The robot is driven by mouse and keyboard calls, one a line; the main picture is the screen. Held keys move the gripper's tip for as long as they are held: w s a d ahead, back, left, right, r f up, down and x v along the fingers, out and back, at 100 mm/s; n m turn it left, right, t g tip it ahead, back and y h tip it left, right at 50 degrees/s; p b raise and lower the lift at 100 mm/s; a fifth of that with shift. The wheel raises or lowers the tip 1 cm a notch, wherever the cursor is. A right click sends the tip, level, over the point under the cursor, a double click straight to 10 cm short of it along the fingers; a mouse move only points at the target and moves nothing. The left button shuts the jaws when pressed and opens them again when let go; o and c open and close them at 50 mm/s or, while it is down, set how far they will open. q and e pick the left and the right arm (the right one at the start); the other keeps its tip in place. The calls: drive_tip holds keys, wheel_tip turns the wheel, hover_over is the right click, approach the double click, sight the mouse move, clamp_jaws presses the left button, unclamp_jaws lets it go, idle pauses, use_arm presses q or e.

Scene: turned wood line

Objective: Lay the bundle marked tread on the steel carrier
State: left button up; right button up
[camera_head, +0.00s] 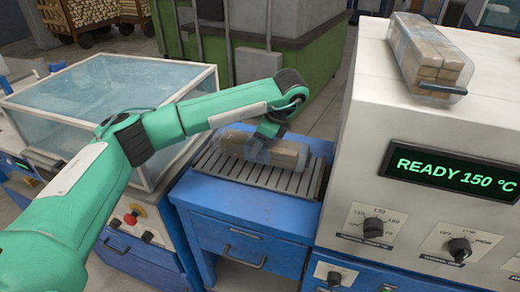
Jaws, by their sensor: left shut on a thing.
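My left gripper (265,132) reaches in from the left and is shut on a wrapped wood bundle (289,154). The bundle is lengthwise across the slatted steel carrier (246,172), which sits on a blue cabinet. The bundle is over the carrier's back part; I cannot tell whether it rests on the slats or hangs just above them. The gripper hides the bundle's middle. A second wrapped bundle (428,55) of several pale sticks lies on top of the white machine. No tread mark is readable on either bundle. My right gripper is not in view.
The white machine (440,125), showing READY 150 °C, rises right of the carrier. A clear-lidded box (110,85) stands to the left, with a red button (130,219) on its front. A green container (225,55) stands behind. The carrier's front slats are bare.

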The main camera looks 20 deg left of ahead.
use_arm(q)
drive_tip(key=shift+f, duration=1.25)
drive_tip(key=o, duration=1.2)
drive_tip(key=shift+r, duration=0.15)
drive_tip(key=shift+d+r, duration=0.15)
drive_tip(key=shift+r, duration=0.25)
drive_tip(key=v, duration=1.1)
drive_tip(key=shift+r, duration=0.1)
